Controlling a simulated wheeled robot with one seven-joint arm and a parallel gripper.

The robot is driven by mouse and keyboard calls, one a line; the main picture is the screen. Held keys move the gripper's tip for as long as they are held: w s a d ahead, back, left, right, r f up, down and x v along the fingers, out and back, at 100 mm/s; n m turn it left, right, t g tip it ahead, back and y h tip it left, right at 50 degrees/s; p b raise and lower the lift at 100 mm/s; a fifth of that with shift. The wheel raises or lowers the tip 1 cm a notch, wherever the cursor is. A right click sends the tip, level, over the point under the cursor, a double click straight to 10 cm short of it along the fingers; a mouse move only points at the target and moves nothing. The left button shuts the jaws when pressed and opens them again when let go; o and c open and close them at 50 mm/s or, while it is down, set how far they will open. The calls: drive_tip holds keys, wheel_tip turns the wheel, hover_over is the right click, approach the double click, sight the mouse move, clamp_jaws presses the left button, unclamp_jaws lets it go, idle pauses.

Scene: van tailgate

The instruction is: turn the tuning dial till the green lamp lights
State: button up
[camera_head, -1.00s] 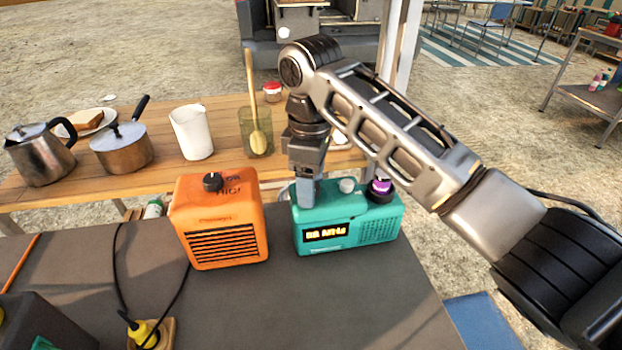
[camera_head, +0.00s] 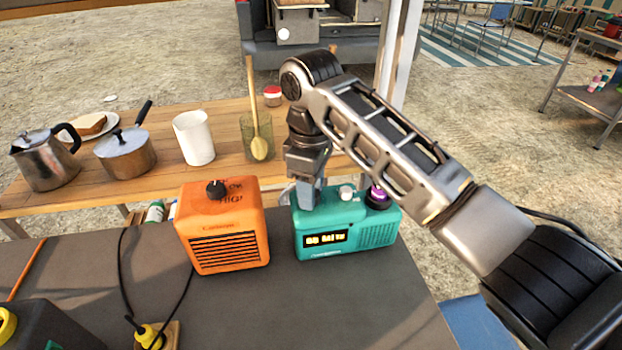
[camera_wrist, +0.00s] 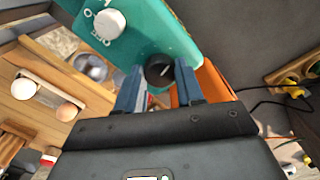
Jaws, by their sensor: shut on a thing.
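The teal radio (camera_head: 345,222) stands on the dark counter, with a lit yellow display (camera_head: 325,239) on its front. The display's digits are too blurred to read surely. My gripper (camera_head: 307,200) points down at the radio's top left. In the wrist view my gripper (camera_wrist: 160,75) is shut on a black dial (camera_wrist: 157,69) with a pale pointer line, one finger on each side. A white knob (camera_wrist: 109,23) with markings around it sits beside it on the radio and also shows in the head view (camera_head: 347,192). I see no lit green lamp.
An orange heater-like box (camera_head: 222,228) with a black top knob stands close to the radio's left. A purple-topped black knob (camera_head: 378,197) is at the radio's right. Behind, a wooden table (camera_head: 225,165) holds a kettle, a pot and a white jug. Cables lie at the front left.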

drive_tip(key=shift+r+m+p, duration=0.25)
drive_tip(key=shift+m+p, duration=0.75)
drive_tip(key=shift+p, duration=0.25)
drive_tip(key=shift+f+m, duration=0.2)
drive_tip(key=shift+m, duration=0.1)
drive_tip(key=o, duration=1)
drive_tip(key=shift+o, duration=0.2)
drive_tip(key=shift+r, duration=0.1)
wheel_tip(320, 180, up, 8)
drive_tip(key=shift+f, duration=0.2)
